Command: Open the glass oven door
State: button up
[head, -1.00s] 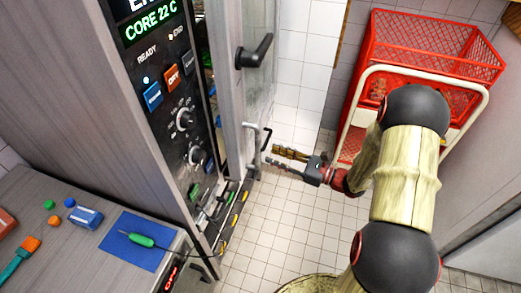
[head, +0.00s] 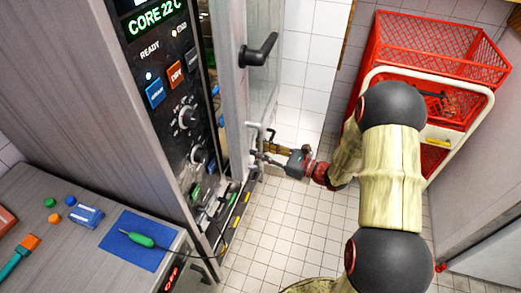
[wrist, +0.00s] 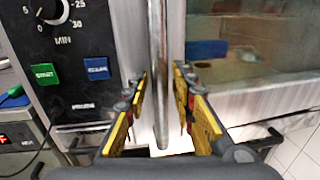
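The tall oven's glass door (head: 262,95) stands right of the control panel in the head view, with a grey frame and a black lever (head: 259,50) high on it. I cannot tell for sure whether the door is ajar. In the wrist view a vertical metal bar (wrist: 158,50) runs in front of the door frame, beside the door glass (wrist: 250,45). My gripper (head: 264,151) is low by the door's edge. In the wrist view its yellow-and-black fingers (wrist: 160,78) are apart, one on each side of the bar, with visible space beside it.
The control panel (head: 170,85) with knobs and buttons is left of the door. A counter (head: 60,230) holds a blue mat (head: 120,250) and a green-handled probe (head: 140,240). A red crate cart (head: 440,50) stands at the back right. Tiled floor (head: 275,235) is clear below the gripper.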

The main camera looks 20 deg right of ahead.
grip_shut()
dwell(0.6)
